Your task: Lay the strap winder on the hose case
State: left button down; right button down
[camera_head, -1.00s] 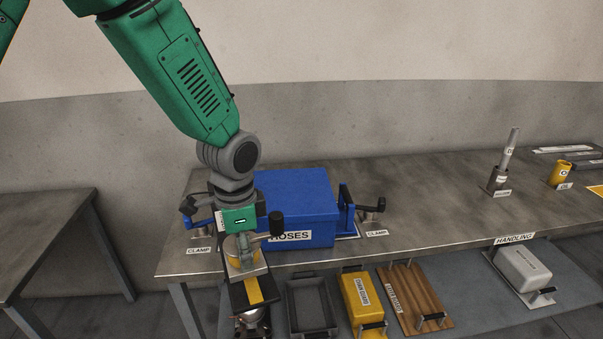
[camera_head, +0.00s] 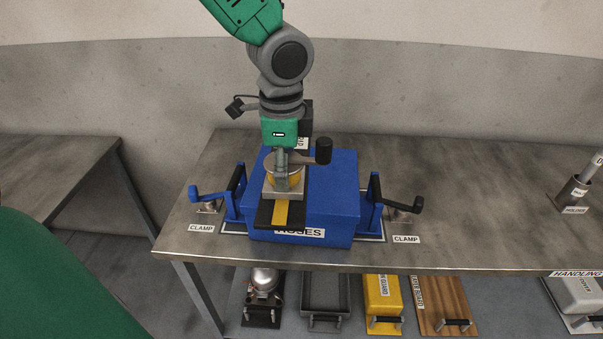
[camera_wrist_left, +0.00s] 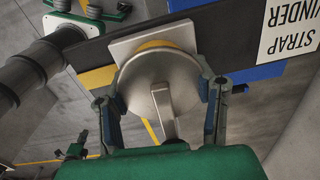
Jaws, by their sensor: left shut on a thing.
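The strap winder (camera_head: 283,192) is a dark flat plate with a yellow stripe, a metal block and drum, and a crank with a dark knob. My left gripper (camera_head: 284,165) is shut on its round metal drum; in the left wrist view the two fingers (camera_wrist_left: 162,98) clasp the drum from both sides. My right gripper is not in view.
Clamps with crank handles stand left (camera_head: 206,197) and right (camera_head: 404,207) of the case. The metal bench (camera_head: 470,200) is clear to the right, up to a holder (camera_head: 573,193). Below are a dark tray (camera_head: 325,297), a yellow box (camera_head: 383,300) and a wooden board (camera_head: 440,302).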

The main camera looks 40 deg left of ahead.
aim_at(295, 195)
pick_arm(q)
jog(key=f, duration=0.1)
jog(key=d+f, duration=0.1)
jog(key=f, duration=0.3)
jog(key=shift+w+d+b, duration=0.15)
jog(key=shift+d+b, duration=0.15)
jog(key=shift+d+f, duration=0.2)
jog(key=shift+f, duration=0.2)
jog(key=f, duration=0.4)
jog(key=shift+a, duration=0.4)
jog(key=c, duration=0.8)
grip_release()
jog(key=shift+d+b, duration=0.15)
jog(key=shift+b, duration=0.15)
jog(key=shift+o, duration=0.8)
jog(key=shift+d, duration=0.1)
jog(key=shift+s, duration=0.2)
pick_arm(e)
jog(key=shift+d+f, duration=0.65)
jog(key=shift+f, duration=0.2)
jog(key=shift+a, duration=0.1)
